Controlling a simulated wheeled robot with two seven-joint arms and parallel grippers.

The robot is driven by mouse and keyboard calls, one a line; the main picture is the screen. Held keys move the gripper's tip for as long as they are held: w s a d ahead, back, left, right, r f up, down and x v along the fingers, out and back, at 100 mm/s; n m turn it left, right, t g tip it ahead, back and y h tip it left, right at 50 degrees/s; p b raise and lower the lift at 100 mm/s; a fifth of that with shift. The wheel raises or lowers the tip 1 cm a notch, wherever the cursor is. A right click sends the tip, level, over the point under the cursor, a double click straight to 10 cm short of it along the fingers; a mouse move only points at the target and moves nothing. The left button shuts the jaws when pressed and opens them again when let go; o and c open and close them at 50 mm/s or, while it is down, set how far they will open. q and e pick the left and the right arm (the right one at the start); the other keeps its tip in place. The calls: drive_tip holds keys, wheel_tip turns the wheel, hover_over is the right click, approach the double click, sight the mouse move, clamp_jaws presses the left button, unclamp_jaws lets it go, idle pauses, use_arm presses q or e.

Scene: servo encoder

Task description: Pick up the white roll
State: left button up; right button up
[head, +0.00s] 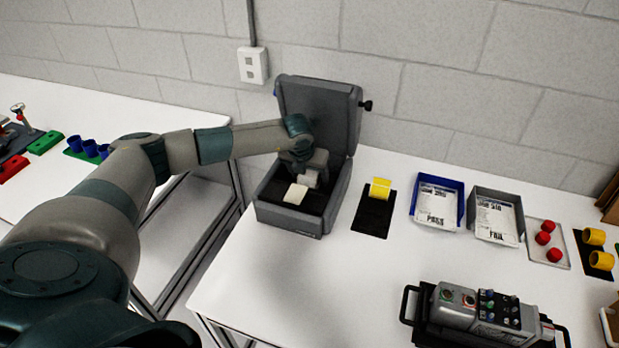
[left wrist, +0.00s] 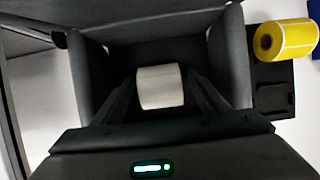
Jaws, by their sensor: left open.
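The white roll (head: 296,194) lies inside the open dark grey box (head: 290,219) at the back left of the table. In the left wrist view the white roll (left wrist: 160,87) lies between the two dark fingers, with gaps at its sides. My left gripper (head: 306,174) is open and reaches down into the box close to the roll; its fingers (left wrist: 160,95) point toward it. The fingertips are hard to make out in the head view. My right gripper is out of view.
The box lid (head: 318,112) stands raised at the back. A yellow roll (head: 380,188) sits on a black plate (head: 374,215) to the right. Blue (head: 460,206) and grey (head: 519,225) trays stand beyond. The table front left is clear.

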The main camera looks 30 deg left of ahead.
use_arm(q)
drive_tip(key=c, duration=1.2)
